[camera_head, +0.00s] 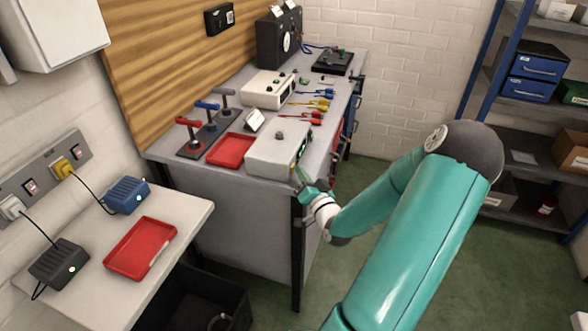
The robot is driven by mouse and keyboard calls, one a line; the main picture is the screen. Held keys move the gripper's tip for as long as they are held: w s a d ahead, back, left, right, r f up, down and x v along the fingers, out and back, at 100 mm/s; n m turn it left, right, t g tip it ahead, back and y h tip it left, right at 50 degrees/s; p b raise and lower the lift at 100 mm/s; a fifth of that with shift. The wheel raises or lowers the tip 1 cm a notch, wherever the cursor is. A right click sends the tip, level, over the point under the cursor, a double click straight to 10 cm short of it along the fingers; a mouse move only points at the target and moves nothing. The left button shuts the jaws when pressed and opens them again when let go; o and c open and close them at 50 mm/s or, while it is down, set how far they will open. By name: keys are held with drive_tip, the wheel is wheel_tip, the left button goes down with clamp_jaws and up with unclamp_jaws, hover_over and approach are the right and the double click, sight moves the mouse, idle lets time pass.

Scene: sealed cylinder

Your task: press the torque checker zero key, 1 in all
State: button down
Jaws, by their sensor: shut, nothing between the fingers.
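A pale grey box with a dark round fitting on top (278,150) stands at the near right corner of the bench and looks like the torque checker. Its right face carries a green-lit display, seen at a steep angle. My gripper (301,176) is shut and empty, at the lower front of that right face, close to the bench edge. I cannot tell whether the tips touch the box. The zero key cannot be made out; it is too small or hidden at this angle.
A red tray (231,150) and upright red, blue and grey-handled tools (206,122) stand left of the box. A cream instrument (267,89) and coloured hand tools (312,104) lie behind. Shelving (520,110) stands at right; green floor between is clear.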

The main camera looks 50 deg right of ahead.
drive_tip(key=shift+w, duration=0.1)
idle(0.5)
drive_tip(key=shift+s+d, duration=0.25)
drive_tip(key=shift+s, duration=0.45)
drive_tip(key=s, duration=0.1)
drive_tip(key=s+d, duration=0.1)
drive_tip(key=s, duration=0.1)
drive_tip(key=s+d, duration=0.1)
drive_tip(key=shift+s, duration=0.3)
idle(0.8)
